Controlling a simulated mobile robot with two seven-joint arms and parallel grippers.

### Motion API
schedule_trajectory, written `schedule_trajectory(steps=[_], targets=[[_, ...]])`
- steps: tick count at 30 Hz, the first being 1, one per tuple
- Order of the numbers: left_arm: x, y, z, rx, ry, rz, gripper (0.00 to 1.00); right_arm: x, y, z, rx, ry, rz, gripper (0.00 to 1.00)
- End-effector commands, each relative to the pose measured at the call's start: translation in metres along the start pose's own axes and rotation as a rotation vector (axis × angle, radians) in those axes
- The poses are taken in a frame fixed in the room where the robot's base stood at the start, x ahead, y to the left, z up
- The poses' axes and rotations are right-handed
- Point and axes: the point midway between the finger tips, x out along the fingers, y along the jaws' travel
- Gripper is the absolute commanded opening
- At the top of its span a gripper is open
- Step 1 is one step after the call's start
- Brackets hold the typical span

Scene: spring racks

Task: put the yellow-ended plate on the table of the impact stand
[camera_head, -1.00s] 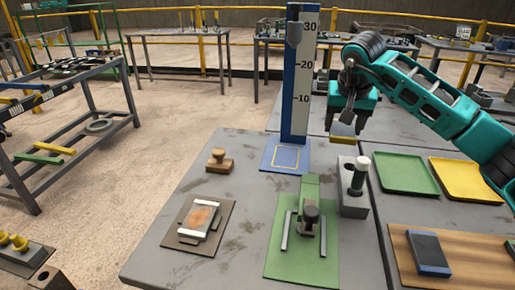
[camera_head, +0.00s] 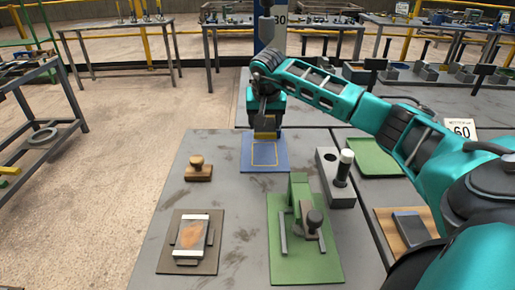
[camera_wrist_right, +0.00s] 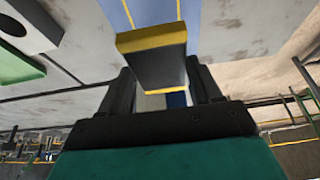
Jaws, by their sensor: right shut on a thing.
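The impact stand has a blue base table (camera_head: 280,163) with a yellow outlined square, and an upright scale column (camera_head: 279,38) behind it. My right gripper (camera_head: 266,124) is over the back part of the blue table, in front of the column. It is shut on the yellow-ended plate (camera_head: 265,136), whose yellow end points down. In the right wrist view the plate (camera_wrist_right: 158,68) sits between the fingers (camera_wrist_right: 164,92), dark grey with yellow edges, and the blue table (camera_wrist_right: 150,12) shows beyond it. Whether the plate touches the table I cannot tell. My left gripper is out of view.
A wooden stamp (camera_head: 198,170) stands left of the blue table. Nearer are a plate on a brown board (camera_head: 205,268), a green fixture (camera_head: 292,262) and a grey block (camera_head: 336,195) with a white-topped peg. A green tray (camera_head: 374,160) lies right.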

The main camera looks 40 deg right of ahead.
Motion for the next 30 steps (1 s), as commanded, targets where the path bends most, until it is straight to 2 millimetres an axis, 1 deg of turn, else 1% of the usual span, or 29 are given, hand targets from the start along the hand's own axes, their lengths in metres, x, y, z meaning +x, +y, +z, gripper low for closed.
schedule_trajectory(steps=[1,3,6,13,19,21,30], targets=[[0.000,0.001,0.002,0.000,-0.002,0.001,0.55,0.009,0.000,0.004,0.001,-0.001,0.000,0.00],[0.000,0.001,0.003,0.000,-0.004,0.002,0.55,0.021,-0.001,0.009,0.001,-0.001,-0.001,0.00],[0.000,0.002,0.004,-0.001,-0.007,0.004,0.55,0.033,0.000,0.014,0.001,0.001,-0.002,0.00],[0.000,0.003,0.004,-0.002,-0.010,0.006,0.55,0.048,-0.001,0.019,0.001,0.002,-0.003,0.00],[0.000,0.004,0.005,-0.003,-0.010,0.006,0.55,0.072,-0.001,0.030,0.000,0.000,-0.001,0.00],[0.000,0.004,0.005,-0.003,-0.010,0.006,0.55,0.075,-0.001,0.031,0.000,0.003,-0.003,0.00],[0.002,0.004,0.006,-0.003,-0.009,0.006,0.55,0.077,-0.001,0.031,0.000,0.004,-0.003,0.00]])
